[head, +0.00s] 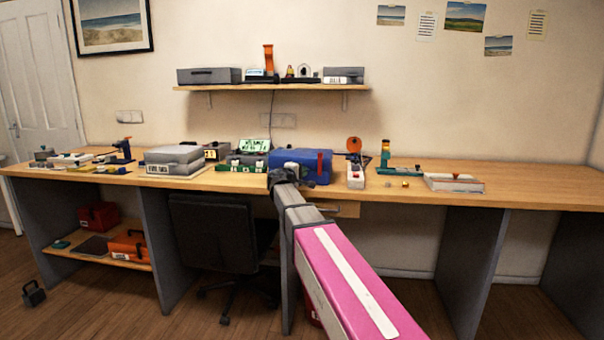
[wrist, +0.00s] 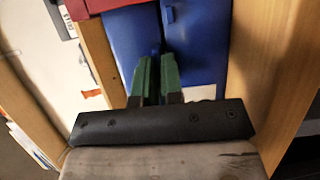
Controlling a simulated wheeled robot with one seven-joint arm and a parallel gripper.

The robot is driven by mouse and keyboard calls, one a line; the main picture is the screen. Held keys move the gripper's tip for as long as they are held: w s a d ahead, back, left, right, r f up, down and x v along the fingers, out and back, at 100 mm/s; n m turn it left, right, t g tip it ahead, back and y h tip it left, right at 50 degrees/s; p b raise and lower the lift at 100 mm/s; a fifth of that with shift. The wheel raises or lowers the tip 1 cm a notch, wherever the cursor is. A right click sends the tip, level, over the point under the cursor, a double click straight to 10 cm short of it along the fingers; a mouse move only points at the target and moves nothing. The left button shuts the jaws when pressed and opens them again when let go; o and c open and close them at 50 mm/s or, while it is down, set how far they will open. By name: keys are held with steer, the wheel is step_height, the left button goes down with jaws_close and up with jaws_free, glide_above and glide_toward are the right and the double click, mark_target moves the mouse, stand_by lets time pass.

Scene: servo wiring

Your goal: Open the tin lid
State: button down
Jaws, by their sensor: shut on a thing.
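The blue tin (head: 300,160) stands on the desk in front of my arm in the head view. A red upright piece (head: 320,164) shows at its front right. In the wrist view the blue tin (wrist: 128,38) fills the upper middle, with a dark seam running between two blue parts. My gripper (wrist: 157,62) has green fingers close together at this seam, shut on what seems to be the tin lid's edge. The held part is mostly hidden between the fingers. In the head view my gripper (head: 283,178) is dark and at the tin's near left side.
Green circuit pieces (head: 247,160) and grey boxes (head: 173,160) are to the left. A white book-like box (head: 454,183) lies farther right. The desk's right end is clear.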

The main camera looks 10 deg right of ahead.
steer(key=shift+r, duration=0.8)
steer(key=w+r+g+y, duration=0.1)
steer(key=r, duration=0.1)
steer(key=r+n+g, duration=0.1)
steer(key=r, duration=0.2)
steer(key=w+r+g+y, duration=0.1)
steer(key=r, duration=0.2)
steer(key=shift+w+d+g+y, duration=0.3)
steer(key=shift+w+d, duration=0.05)
steer(key=w+d+r+n+g+y, duration=0.2)
steer(key=w+r+g, duration=0.2)
steer(key=w+r, duration=0.3)
steer(key=w+d+r+g, duration=0.1)
steer(key=w+d+r, duration=0.1)
steer(key=w, duration=0.5)
steer(key=w+d+r+g+y, duration=0.1)
steer(key=w+d, duration=0.3)
steer(key=w, duration=0.4)
steer(key=shift+w+r, duration=0.15)
steer(key=shift+r, duration=0.6)
